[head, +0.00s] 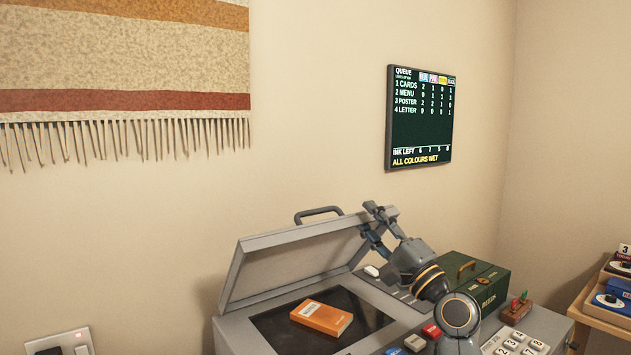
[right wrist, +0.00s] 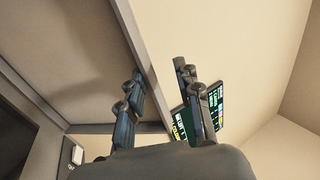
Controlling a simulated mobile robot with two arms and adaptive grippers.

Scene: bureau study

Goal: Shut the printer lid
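The printer (head: 228,325) stands below the wall with its grey lid (head: 290,268) raised and tilted back over the glass bed (head: 268,328). A dark handle (head: 318,211) sits on the lid's top edge. An orange book or box (head: 322,317) lies on the bed. My right gripper (head: 371,220) is at the lid's upper right corner. In the right wrist view its fingers (right wrist: 160,88) are spread, one on each side of the lid's edge (right wrist: 146,60); firm contact cannot be told. My left gripper is not in view.
A green box (head: 478,283) and a keypad (head: 515,342) are right of the bed. A queue screen (head: 420,118) hangs on the wall behind. A fringed hanging (head: 120,65) is at upper left. A wooden shelf (head: 603,315) stands at far right.

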